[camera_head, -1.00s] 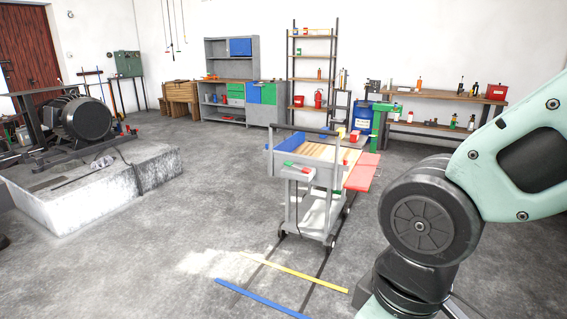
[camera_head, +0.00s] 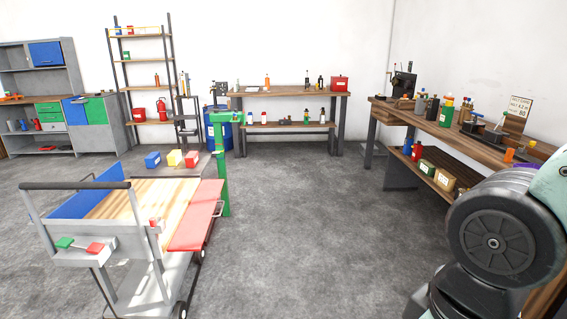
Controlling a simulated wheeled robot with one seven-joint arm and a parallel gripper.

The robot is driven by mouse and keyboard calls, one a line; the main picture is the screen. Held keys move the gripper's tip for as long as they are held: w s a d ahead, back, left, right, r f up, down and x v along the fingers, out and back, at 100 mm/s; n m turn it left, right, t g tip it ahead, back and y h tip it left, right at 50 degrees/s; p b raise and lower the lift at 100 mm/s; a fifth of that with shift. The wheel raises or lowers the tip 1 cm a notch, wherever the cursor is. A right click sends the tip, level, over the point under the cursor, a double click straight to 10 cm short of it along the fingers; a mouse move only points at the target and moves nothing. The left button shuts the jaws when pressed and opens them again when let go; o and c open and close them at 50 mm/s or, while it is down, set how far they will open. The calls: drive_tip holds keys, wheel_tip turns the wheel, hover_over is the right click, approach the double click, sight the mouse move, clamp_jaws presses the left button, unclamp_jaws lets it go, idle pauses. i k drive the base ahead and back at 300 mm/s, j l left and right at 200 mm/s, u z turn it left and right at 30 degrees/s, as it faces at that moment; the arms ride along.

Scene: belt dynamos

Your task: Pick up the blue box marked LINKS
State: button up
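A small blue box (camera_head: 152,159) sits at the far end of the grey cart (camera_head: 78,187), left of a yellow box (camera_head: 174,158) and a red box (camera_head: 191,159). I cannot tell whether these boxes rest on the cart or on something just behind it. A pale patch shows on the blue box, but it is too small to read as LINKS. My gripper is out of view; only a mint and dark grey part of my arm shows at the lower right, well away from the boxes.
A green post stand (camera_head: 222,165) rises right of the boxes. A red flap (camera_head: 197,215) juts from the cart's right side. A loaded workbench (camera_head: 480,143) stands at the right, another (camera_head: 290,92) at the back. The middle floor is clear.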

sight(154, 158)
drive_tip(key=i+z, duration=0.1)
drive_tip(key=i, duration=1.7)
drive_tip(key=i+l+u, duration=0.1)
drive_tip(key=i+u, duration=0.35)
drive_tip(key=i+l+u, duration=0.35)
drive_tip(key=i+u, duration=0.15)
drive_tip(key=i+l+u, duration=0.9)
drive_tip(key=l, duration=0.25)
drive_tip(key=i+l+u, duration=0.15)
drive_tip(key=l+u, duration=0.3)
drive_tip(key=l, duration=0.2)
